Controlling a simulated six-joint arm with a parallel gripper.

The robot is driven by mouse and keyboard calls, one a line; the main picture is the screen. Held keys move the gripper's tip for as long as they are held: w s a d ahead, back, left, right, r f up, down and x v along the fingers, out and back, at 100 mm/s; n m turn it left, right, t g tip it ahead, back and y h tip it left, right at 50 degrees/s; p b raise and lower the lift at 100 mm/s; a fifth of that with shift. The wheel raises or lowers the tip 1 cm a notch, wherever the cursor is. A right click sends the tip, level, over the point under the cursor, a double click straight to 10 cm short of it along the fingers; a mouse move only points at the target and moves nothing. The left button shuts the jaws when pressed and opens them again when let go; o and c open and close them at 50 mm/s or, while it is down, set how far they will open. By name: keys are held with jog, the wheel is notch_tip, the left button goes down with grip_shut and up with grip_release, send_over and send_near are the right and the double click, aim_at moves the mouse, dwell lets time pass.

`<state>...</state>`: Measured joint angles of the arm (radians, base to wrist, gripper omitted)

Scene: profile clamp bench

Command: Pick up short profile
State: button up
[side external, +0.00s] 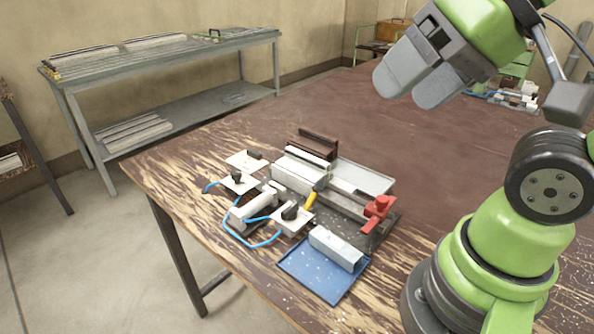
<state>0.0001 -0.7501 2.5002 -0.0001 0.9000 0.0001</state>
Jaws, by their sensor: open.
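A short silver-grey profile (336,248) lies on a blue mat or shallow tray (309,279) near the front of the bench. It lies at a slant, with its square end toward the right. My gripper (407,92) is open and empty at the upper right. It is raised well above the bench, apart from the profile, with its two grey fingers pointing down and to the left. The clamp fixture (345,203) stands just behind the profile, with a red clamp (376,212) at its right end.
A yellow-handled lever (312,198), white plates with black knobs (241,183) and a blue hose (240,240) lie left of the profile. A brown angled block (315,143) stands behind the fixture.

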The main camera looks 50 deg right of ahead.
dwell(0.4)
jog(key=o, duration=0.6)
jog(key=shift+c, duration=0.2)
jog(key=shift+w, duration=0.1)
